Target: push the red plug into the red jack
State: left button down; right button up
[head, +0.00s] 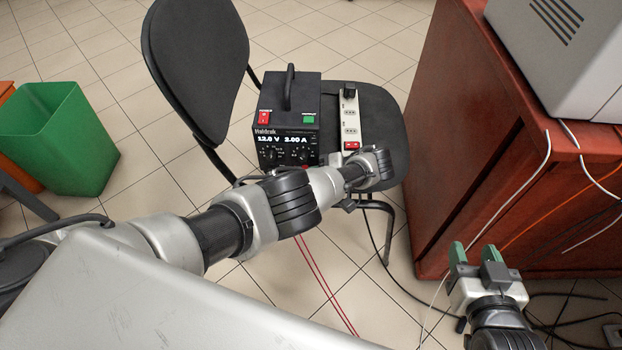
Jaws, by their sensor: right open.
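I see no red plug either. Two thin red leads (324,283) run down from behind my left arm to the floor. My right gripper (474,255), with green fingertips, is open and empty at the lower right, well away from the power supply.
A white power strip (350,130) with a black plug (349,89) lies beside the supply on the dark chair (384,120). A reddish wooden cabinet (470,130) stands right, with cables hanging down it. A green bin (65,135) is left. Tiled floor between bin and chair is clear.

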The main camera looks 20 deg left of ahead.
pick_arm(q)
jog(key=shift+w, duration=0.15)
dwell(1.8)
jog(key=c, duration=0.8)
grip_release()
